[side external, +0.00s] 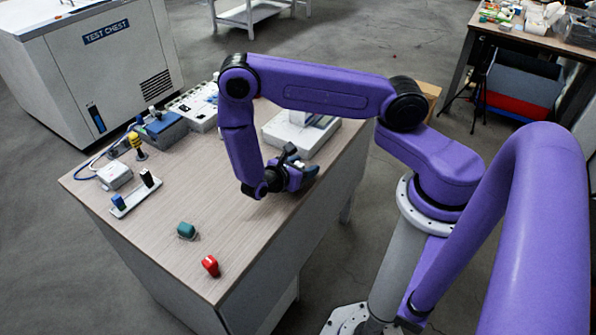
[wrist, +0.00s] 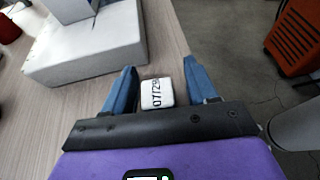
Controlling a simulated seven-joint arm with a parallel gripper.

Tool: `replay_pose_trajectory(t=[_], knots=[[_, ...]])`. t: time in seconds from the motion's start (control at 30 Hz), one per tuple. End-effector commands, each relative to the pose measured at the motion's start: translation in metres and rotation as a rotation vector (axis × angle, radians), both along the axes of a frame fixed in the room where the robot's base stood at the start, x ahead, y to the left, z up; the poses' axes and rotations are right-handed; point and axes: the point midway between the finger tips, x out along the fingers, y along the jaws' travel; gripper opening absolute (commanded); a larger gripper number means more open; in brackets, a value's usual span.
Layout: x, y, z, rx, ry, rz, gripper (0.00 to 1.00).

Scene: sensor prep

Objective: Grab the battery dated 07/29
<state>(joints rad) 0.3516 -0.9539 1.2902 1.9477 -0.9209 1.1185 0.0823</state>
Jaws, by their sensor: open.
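In the wrist view a small pale block (wrist: 157,101) with dark markings reading "07/29" lies between the two blue fingers of my gripper (wrist: 160,66). It appears to be the dated battery. The fingers stand apart on its left and right, with a gap visible on each side. In the side view my gripper (side external: 308,170) is low over the table's right edge, beside the white device. The battery cannot be made out there, as my gripper and arm cover that area.
A white device (side external: 300,135) stands close by on the table (side external: 160,255). A white holder (side external: 137,197) with upright pieces stands at the left. The table edge is close to my gripper.

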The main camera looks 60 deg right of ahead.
Motion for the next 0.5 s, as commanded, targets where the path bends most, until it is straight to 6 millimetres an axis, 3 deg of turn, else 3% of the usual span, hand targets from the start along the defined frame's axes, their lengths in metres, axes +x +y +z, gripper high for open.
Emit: replay_pose_trajectory(t=[0.1, 0.3, 0.5], knots=[[0.0, 0.0003, 0.0001, 0.0, 0.0, 0.0, 0.57], [0.0, 0.0005, 0.0002, 0.0, 0.0, 0.0, 0.02], [0.0001, 0.0005, 0.0002, 0.0, 0.0, 0.0, 0.02]])
